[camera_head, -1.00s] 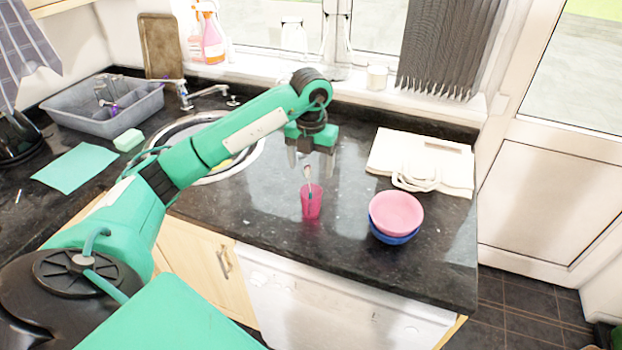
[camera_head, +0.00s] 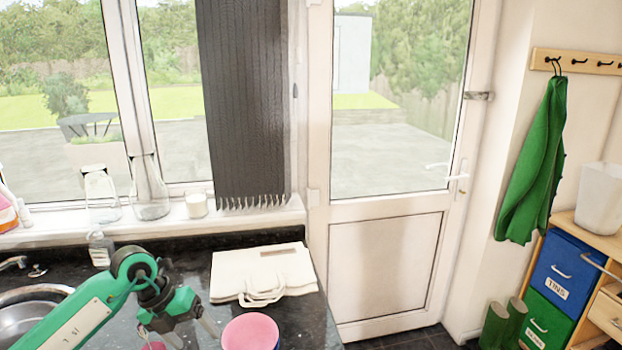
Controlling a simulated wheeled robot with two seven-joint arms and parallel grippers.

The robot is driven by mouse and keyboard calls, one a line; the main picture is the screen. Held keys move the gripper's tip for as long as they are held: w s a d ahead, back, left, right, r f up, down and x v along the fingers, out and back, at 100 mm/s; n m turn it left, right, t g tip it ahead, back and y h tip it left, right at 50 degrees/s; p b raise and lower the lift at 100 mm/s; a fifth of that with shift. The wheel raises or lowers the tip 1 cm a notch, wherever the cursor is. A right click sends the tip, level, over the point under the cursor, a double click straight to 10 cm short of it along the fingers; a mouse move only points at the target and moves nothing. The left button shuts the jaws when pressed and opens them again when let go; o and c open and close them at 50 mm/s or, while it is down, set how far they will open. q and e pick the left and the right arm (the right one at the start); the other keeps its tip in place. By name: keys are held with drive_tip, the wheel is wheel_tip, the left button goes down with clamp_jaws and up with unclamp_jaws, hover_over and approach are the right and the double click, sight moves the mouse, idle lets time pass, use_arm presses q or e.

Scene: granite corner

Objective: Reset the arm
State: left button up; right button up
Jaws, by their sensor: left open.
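My left arm comes in from the lower left in green, and its gripper (camera_head: 192,334) points down over the dark granite worktop. The two grey fingers are apart, with nothing seen between them. A pink cup (camera_head: 153,346) shows only a sliver at the bottom edge, beside the gripper. A pink bowl (camera_head: 250,333) is right of the gripper, cut off by the bottom edge. My right gripper is not in view.
A cream bag (camera_head: 262,272) lies flat on the worktop (camera_head: 205,258) behind the bowl. A sink (camera_head: 25,312) is at left. Glass jars (camera_head: 101,198) stand on the window sill. A white door (camera_head: 385,265) and blue and green drawers (camera_head: 562,272) are at right.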

use_arm(q)
drive_tip(key=s+d+r+t+h, duration=0.1)
drive_tip(key=s+d+r+h, duration=0.1)
drive_tip(key=d+h, duration=0.45)
drive_tip(key=s+d+r+h, duration=0.2)
drive_tip(key=d+h, duration=0.1)
drive_tip(key=d, duration=0.6)
wheel_tip(320, 180, up, 6)
drive_tip(key=d+r+n+t+h, duration=0.1)
drive_tip(key=d+n+t+h, duration=0.1)
drive_tip(key=n+t+h, duration=0.5)
drive_tip(key=a+f+n+t+y, duration=0.3)
drive_tip(key=a+n+t+y, duration=0.5)
drive_tip(key=n+t+y, duration=0.6)
drive_tip(key=s+a+f+n+g+y, duration=0.4)
drive_tip(key=a+f+n+g+y, duration=0.35)
drive_tip(key=f+n, duration=0.35)
drive_tip(key=s+d+f+n+g, duration=0.1)
drive_tip(key=s+f+g, duration=0.6)
drive_tip(key=s, duration=0.4)
drive_tip(key=s+f+g, duration=0.5)
drive_tip(key=s+f, duration=0.4)
drive_tip(key=s, duration=0.2)
wheel_tip(320, 180, down, 29)
drive_tip(key=s+a+f+g, duration=0.2)
drive_tip(key=s+a+f, duration=0.1)
drive_tip(key=s+f, duration=1.6)
drive_tip(key=shift+s+f, duration=0.35)
drive_tip(key=shift+f, duration=0.5)
